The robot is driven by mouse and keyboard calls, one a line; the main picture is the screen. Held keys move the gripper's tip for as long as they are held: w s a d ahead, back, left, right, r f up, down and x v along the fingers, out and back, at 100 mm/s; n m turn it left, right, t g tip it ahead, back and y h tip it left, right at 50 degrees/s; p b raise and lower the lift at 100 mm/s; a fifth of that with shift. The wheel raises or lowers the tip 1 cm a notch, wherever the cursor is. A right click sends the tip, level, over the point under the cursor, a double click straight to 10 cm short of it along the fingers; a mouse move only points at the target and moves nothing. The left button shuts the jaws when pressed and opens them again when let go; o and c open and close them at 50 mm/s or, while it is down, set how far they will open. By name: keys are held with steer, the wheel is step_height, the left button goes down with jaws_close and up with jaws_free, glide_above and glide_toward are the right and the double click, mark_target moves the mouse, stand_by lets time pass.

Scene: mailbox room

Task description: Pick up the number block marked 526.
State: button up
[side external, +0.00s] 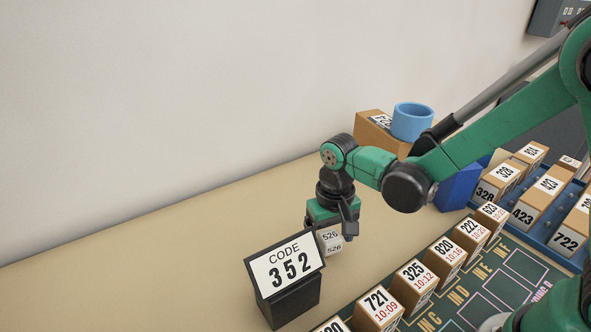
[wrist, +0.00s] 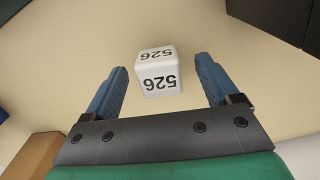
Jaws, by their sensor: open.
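The number block marked 526 (side external: 330,240) is a white cube with dark digits, on the tan table behind the code sign. It also shows in the wrist view (wrist: 158,72), upside down, with 526 on two faces. My gripper (wrist: 160,82) is open, its blue-grey fingers on either side of the block with gaps to both. In the side view my gripper (side external: 330,222) is low over the table at the block, and a finger partly hides the block. The wrist view shows the block slightly beyond the line of the fingertips.
A black stand with a white CODE 352 sign (side external: 287,272) is close in front. Numbered boxes (side external: 414,287) line a green mat at right. A blue tray (side external: 545,228) holds more boxes. A blue ring (side external: 412,121) sits at the back. The table at left is clear.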

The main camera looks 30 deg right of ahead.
steer(key=shift+c, duration=0.2)
jaws_close()
